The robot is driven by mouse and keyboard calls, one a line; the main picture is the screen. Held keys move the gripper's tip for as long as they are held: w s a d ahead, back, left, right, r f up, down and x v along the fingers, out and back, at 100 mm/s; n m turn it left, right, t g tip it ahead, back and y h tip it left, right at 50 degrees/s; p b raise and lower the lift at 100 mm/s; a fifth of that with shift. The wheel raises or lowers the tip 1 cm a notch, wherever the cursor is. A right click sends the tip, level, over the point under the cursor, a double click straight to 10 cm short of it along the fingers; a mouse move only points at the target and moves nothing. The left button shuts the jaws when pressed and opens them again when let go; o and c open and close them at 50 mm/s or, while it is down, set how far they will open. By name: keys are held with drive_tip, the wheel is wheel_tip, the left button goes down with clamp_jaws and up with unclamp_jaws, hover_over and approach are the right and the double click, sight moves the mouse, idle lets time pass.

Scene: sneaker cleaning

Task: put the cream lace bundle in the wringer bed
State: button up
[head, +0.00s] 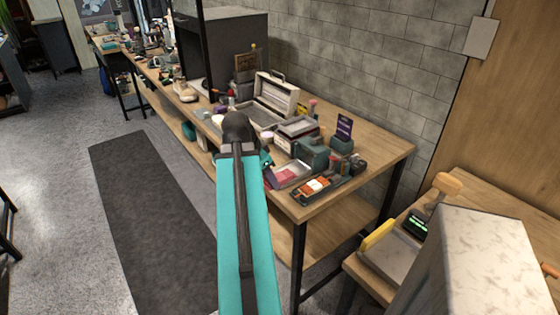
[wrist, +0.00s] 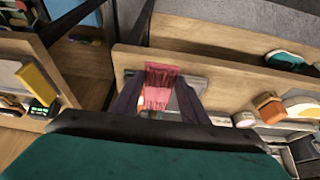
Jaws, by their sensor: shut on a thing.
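My gripper (wrist: 160,80) is in the wrist view, its two dark fingers closing from both sides on a red-pink fringed bundle (wrist: 158,92). The bundle looks red and pink, not cream. A red-pink piece (head: 284,177) also shows in the head view by a flat silver-grey tray (head: 298,170) near the table's front edge. In the head view my arm hides most of the gripper. I cannot pick out a cream lace bundle. A dark green device (head: 312,154) stands behind the tray; I cannot tell whether it is the wringer.
The wooden bench (head: 375,160) is crowded with several items, including an open cream case (head: 275,97) and a black tray (head: 328,192) holding an orange-red item. A second table at right carries a scale (head: 392,252) with a yellow-handled piece.

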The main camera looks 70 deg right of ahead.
drive_tip(key=p, duration=0.4)
drive_tip(key=shift+d+r, duration=0.1)
drive_tip(key=shift+d, duration=0.2)
drive_tip(key=shift+d, duration=0.15)
drive_tip(key=d+p, duration=0.1)
drive_tip(key=d, duration=0.3)
drive_tip(key=d+p, duration=0.1)
drive_tip(key=d, duration=0.3)
drive_tip(key=d+f+p, duration=0.1)
drive_tip(key=d+p, duration=0.1)
drive_tip(key=d, duration=0.2)
drive_tip(key=shift+w+f, duration=0.1)
drive_tip(key=shift+w, duration=0.25)
drive_tip(key=shift+d+f, duration=0.2)
drive_tip(key=shift+d, duration=0.4)
drive_tip(key=shift+f, duration=0.1)
drive_tip(key=shift+f+p, duration=1.1)
drive_tip(key=shift+f, duration=0.5)
drive_tip(key=shift+f+b, duration=0.6)
drive_tip(key=shift+f, duration=0.05)
